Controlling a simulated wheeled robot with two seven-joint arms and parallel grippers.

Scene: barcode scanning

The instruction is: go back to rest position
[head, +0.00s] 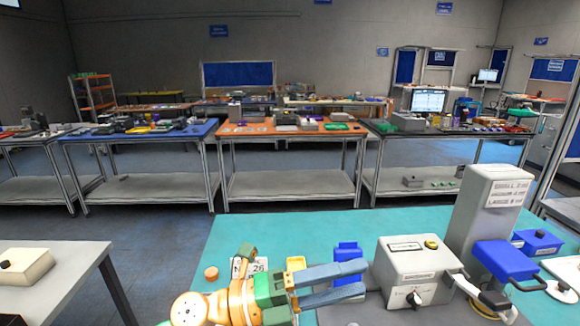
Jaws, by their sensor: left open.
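My left gripper (365,278) reaches in low over the teal worktable (230,235), its two long grey-blue fingers spread apart and pointing right. No object shows between the fingertips. Its orange and green wrist is left of the fingers. A small blue item (347,252) stands just behind the fingers, partly hidden by them; I cannot tell whether they touch. A grey box-shaped device (405,262) with a yellow button and a dark knob stands right of the fingertips. My right gripper does not show clearly.
A tall pale labelled unit (490,205) and a blue-topped device (507,260) stand at the right. A numbered card (240,266), a round tan piece (211,273) and a yellow item (296,263) lie near the wrist. The table's back left is clear.

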